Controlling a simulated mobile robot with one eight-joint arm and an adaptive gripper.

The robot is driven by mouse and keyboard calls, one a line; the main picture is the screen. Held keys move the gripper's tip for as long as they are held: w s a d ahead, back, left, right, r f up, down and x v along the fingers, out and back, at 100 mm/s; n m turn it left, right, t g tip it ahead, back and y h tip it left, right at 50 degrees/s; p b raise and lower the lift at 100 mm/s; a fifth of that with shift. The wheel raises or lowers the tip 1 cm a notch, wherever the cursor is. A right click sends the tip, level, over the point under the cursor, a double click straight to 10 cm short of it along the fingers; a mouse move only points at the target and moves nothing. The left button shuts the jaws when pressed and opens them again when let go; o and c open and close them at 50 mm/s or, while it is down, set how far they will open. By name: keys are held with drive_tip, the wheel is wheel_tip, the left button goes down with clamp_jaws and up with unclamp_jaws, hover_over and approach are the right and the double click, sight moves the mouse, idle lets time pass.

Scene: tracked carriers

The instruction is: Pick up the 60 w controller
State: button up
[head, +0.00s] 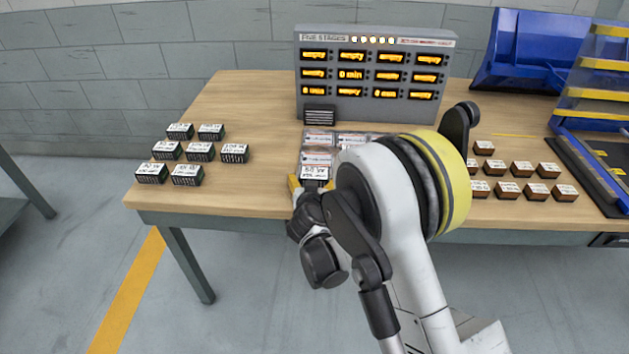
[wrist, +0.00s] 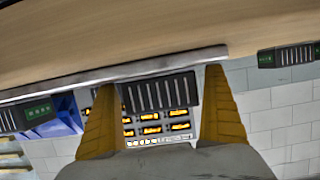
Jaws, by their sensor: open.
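A dark, finned controller with a white top label (head: 315,172) stands near the front edge of the table, beside my gripper. Its label reads like 50 or 60 W; I cannot tell which. In the wrist view, which is upside down, a dark finned block (wrist: 160,93) appears between the two yellow fingers of my gripper (wrist: 160,108). It fills most of the gap, with a narrow space at each side. The fingers are apart. In the head view my gripper (head: 297,185) is mostly hidden by my arm; only a bit of yellow finger shows.
Several dark labelled blocks (head: 200,151) stand at the left. Several brown blocks (head: 522,169) stand at the right. A grey display board (head: 375,107) stands at the back, with another finned block (head: 319,114) before it. Clear-topped packs (head: 318,156) lie behind the controller.

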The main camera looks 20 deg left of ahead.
drive_tip(key=c, duration=1.5)
